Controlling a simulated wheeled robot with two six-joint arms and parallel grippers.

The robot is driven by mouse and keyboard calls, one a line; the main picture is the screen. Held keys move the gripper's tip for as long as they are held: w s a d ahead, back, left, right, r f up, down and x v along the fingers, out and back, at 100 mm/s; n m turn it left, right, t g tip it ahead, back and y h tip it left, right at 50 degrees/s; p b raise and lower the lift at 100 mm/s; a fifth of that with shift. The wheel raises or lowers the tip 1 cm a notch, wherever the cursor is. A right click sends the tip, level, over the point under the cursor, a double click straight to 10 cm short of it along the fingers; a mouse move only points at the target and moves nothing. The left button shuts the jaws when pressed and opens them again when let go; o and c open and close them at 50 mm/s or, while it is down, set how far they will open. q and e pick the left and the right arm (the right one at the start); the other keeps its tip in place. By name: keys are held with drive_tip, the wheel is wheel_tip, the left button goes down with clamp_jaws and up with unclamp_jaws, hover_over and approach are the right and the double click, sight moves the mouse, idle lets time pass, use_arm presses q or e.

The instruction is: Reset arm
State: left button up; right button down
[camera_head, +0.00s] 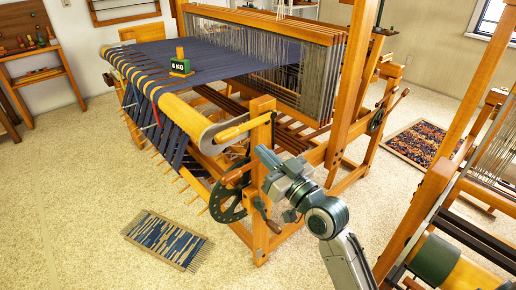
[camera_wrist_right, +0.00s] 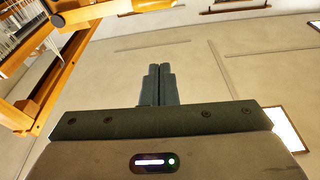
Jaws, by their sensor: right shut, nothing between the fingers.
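My right arm comes in from the lower right in the head view. Its gripper (camera_head: 264,155) points up and to the left, beside the near corner post of the large wooden loom (camera_head: 262,110). In the right wrist view the two dark fingers (camera_wrist_right: 159,72) are side by side and closed, with nothing between them. Behind them the wrist view shows a plain pale wall. My left arm and gripper are not in the head view.
A toothed wheel (camera_head: 228,202) is near my arm. A second loom (camera_head: 440,170) stands right. A small blue rug (camera_head: 167,240) lies on otherwise clear floor at lower left.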

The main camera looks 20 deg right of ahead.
idle(0.4)
